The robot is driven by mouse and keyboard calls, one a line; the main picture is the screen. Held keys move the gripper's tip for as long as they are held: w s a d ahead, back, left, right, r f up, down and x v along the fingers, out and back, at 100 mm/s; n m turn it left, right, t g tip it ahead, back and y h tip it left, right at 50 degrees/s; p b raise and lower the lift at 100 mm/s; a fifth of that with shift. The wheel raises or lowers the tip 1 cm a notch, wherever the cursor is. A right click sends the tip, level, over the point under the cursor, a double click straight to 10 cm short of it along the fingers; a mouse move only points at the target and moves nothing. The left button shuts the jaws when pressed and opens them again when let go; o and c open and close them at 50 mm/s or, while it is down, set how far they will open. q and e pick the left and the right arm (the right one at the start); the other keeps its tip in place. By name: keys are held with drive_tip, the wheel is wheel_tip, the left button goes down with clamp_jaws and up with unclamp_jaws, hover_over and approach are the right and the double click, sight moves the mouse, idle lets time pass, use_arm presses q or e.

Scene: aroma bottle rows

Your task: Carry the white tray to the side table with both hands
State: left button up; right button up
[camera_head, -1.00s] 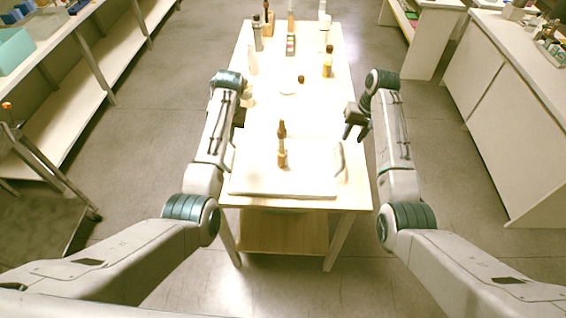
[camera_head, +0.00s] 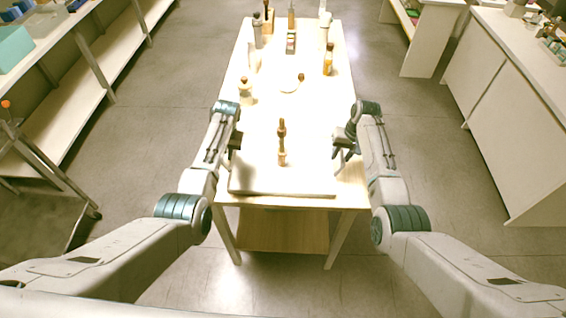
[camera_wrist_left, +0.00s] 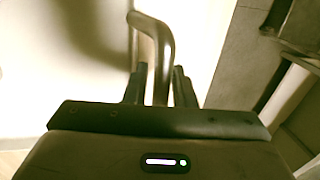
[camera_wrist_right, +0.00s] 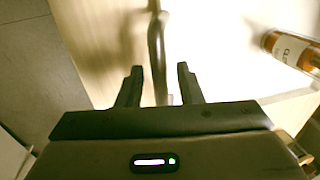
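The white tray (camera_head: 285,190) lies flat at the near end of the long table, with a handle on each side. A small brown-topped bottle (camera_head: 282,150) stands upright on it. My left gripper (camera_head: 233,150) is at the tray's left side. In the left wrist view its open fingers (camera_wrist_left: 158,88) stand either side of the curved left handle (camera_wrist_left: 155,35). My right gripper (camera_head: 343,155) is at the tray's right side. In the right wrist view its fingers (camera_wrist_right: 158,85) are open, with the right handle (camera_wrist_right: 156,45) between them.
More bottles stand farther back on the table (camera_head: 310,100), including an amber one (camera_head: 328,62) and a cream one (camera_head: 245,90). Shelving (camera_head: 60,120) runs along the left. White cabinets (camera_head: 510,120) stand at the right. Grey floor is clear on both sides of the table.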

use_arm(q)
drive_tip(key=shift+r, duration=0.1)
drive_tip(key=c, duration=0.3)
use_arm(e)
drive_tip(key=c, duration=0.3)
use_arm(q)
clamp_jaws()
use_arm(e)
clamp_jaws()
use_arm(q)
drive_tip(key=shift+r, duration=0.15)
use_arm(e)
drive_tip(key=shift+r, duration=0.25)
